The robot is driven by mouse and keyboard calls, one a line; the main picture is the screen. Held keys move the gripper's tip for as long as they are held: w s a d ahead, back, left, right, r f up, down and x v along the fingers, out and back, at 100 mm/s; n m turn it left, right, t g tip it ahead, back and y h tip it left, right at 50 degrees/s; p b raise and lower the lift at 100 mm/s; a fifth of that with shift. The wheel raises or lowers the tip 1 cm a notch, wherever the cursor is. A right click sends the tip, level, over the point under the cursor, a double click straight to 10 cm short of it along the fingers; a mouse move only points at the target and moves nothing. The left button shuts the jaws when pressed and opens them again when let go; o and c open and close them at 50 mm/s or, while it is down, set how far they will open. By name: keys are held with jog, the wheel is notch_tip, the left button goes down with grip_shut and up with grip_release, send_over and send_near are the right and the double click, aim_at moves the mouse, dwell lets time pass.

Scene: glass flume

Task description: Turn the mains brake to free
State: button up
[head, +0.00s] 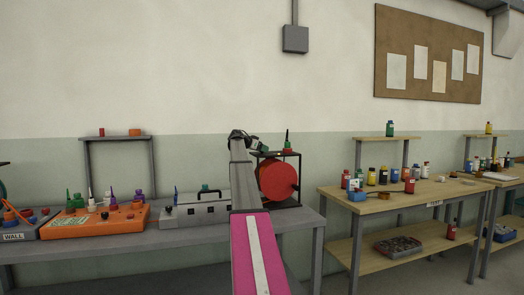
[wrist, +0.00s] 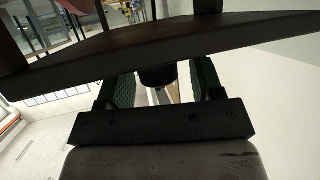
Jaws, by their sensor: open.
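My gripper (head: 252,143) is at the top left of a black frame (head: 299,178) that holds a large red disc (head: 277,180). In the wrist view my gripper (wrist: 162,84) is open, with a green pad on each side. A dark rounded piece (wrist: 156,76) shows between the pads; I cannot tell whether it is the mains brake or whether the pads touch it. A dark bar (wrist: 150,48) of a frame crosses just beyond the fingertips. No brake marking is readable, and my arm hides part of the bench beside the red disc.
A grey case with a handle (head: 200,212) and an orange box with bottles (head: 97,221) stand on the grey bench left of my arm. A green bottle (head: 287,143) stands on the black frame. A wooden table (head: 400,205) with several bottles is at the right.

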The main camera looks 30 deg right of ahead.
jog(key=shift+d+f, duration=0.1)
jog(key=shift+d, duration=0.05)
jog(key=c, duration=0.9)
